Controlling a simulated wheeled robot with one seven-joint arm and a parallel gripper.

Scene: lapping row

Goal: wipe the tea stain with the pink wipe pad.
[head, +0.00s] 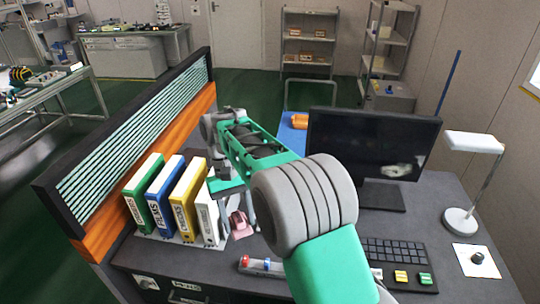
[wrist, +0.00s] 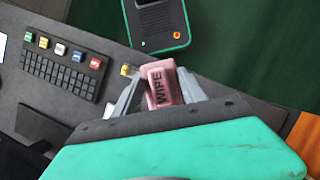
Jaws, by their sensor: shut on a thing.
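The pink wipe pad (wrist: 162,85), marked WIPE, sits between the two fingers of my gripper (wrist: 160,98) in the wrist view. My gripper is shut on it. In the head view the pink pad (head: 240,225) shows beside the white binder, low near the desk's surface. Whether it touches the desk I cannot tell. My arm hides much of the gripper and the middle of the desk in the head view. I cannot make out the tea stain in either view.
Binders (head: 168,200) stand left of the pad, by a divider (head: 130,150). A marker-like item (head: 262,265) lies near the front edge. A monitor (head: 370,145), keyboard (head: 395,250), lamp (head: 470,145) and white coaster-like square (head: 462,262) occupy the right.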

